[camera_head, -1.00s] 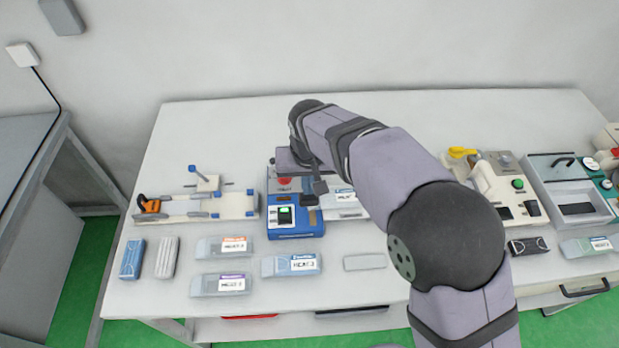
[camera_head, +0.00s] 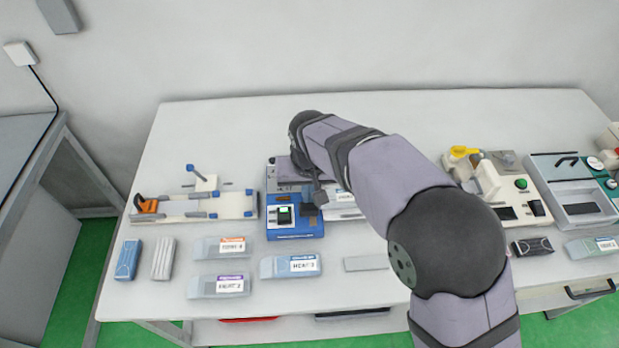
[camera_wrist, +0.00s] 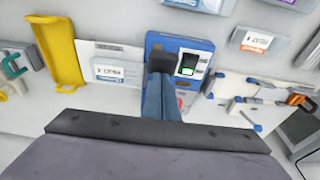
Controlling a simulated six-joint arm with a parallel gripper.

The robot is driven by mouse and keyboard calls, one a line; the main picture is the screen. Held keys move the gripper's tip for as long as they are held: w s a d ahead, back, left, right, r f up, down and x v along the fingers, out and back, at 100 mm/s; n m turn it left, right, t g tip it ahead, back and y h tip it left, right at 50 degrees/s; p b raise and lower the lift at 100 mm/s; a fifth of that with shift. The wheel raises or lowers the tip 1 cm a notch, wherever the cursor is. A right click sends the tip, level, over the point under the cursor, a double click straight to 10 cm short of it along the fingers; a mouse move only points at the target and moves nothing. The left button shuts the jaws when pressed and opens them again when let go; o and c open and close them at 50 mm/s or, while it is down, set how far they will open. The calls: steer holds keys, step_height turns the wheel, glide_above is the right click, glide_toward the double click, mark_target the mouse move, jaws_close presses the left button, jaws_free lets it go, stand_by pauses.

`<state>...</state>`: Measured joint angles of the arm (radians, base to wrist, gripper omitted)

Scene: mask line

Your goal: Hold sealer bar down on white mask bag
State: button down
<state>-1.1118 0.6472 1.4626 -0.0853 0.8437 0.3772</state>
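The blue sealer (camera_head: 296,230) stands on the table in the head view, with a lit green switch on its front. In the wrist view the sealer (camera_wrist: 200,46) is right below my gripper. My gripper (camera_wrist: 161,62) has its narrow fingers together with dark tips, over the sealer beside the green switch. In the head view my gripper (camera_head: 320,197) is low over the sealer's right part; contact cannot be made out. A white mask bag with a label (camera_wrist: 108,70) lies beside the sealer. My arm and gripper hide the sealer bar and part of the bag.
Several labelled pouches (camera_head: 221,286) lie along the table front. A white fixture with an orange clamp (camera_head: 150,205) stands left of the sealer. A cream machine (camera_head: 490,180) and a grey machine (camera_head: 575,200) stand to the right. The back of the table is clear.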

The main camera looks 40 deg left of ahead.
mark_target(309, 206)
steer(key=shift+s+d+f+b, duration=0.15)
steer(key=shift+f+b, duration=0.5)
steer(key=shift+f, duration=0.35)
steer(key=shift+s+d+f+b, duration=0.1)
steer(key=shift+f+b, duration=0.55)
steer(key=shift+f, duration=0.3)
steer(key=shift+s+d+f, duration=0.1)
steer(key=shift+d+f, duration=0.05)
steer(key=shift+d, duration=0.05)
stand_by(2.5)
steer(key=shift+w+a+r+p, duration=0.2)
steer(key=shift+r+p, duration=1.05)
steer(key=shift+r, duration=0.25)
steer(key=shift+w+a+r+p, duration=0.15)
steer(key=shift+a+r+p, duration=0.1)
steer(key=shift+r+p, duration=1.15)
steer(key=shift+w+a+r+p, duration=0.2)
steer(key=shift+r+p, duration=0.95)
steer(key=shift+r, duration=0.45)
steer(key=shift+r+p, duration=1.95)
steer(key=shift+r, duration=0.6)
